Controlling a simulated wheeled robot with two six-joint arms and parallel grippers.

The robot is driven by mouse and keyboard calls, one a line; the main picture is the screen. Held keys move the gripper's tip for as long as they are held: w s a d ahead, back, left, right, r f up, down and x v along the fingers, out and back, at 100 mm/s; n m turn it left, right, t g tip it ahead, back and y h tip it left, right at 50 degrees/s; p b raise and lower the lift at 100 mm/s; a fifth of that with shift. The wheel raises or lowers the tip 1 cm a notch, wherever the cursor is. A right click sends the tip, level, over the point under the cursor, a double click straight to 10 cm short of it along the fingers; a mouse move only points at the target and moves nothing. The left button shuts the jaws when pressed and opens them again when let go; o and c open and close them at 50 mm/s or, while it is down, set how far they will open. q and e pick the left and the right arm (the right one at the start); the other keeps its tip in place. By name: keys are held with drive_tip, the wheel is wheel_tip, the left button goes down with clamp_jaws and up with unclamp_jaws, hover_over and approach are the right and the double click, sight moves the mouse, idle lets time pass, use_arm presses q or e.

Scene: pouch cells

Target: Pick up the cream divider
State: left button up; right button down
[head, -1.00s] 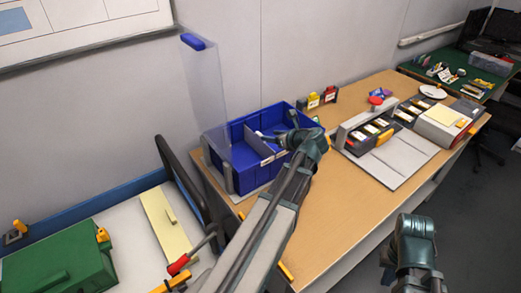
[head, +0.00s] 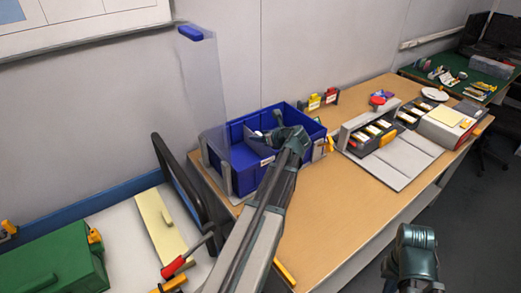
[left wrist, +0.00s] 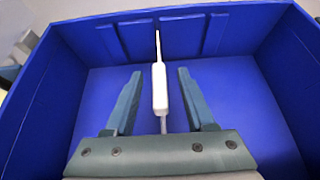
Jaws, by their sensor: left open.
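A blue bin (head: 240,172) stands on the wooden table, and its walls fill most of the left wrist view (left wrist: 285,90). A pale, whitish divider (left wrist: 160,90) stands edge-on inside it, with a thick grip and a thin plate; in the head view it shows as a grey-white panel (head: 259,146). My left gripper (left wrist: 157,78) is open inside the bin, one finger on each side of the grip, with gaps between. The fingertips are hidden in the head view behind my wrist. My right arm's end (head: 412,250) is low at the right; its fingers are hidden.
A clear upright panel with a blue top (head: 205,85) rises behind the bin. A pale yellow board with a grip (head: 160,225) lies on the left table near a red-handled tool (head: 175,267) and a green box (head: 60,265). A grey rack (head: 385,150) stands to the right.

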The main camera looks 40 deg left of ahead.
use_arm(q)
drive_tip(key=shift+r, duration=0.1)
clamp_jaws()
drive_tip(key=shift+r, duration=0.1)
idle(0.5)
wheel_tip(320, 180, up, 18)
drive_tip(key=p, duration=1.8)
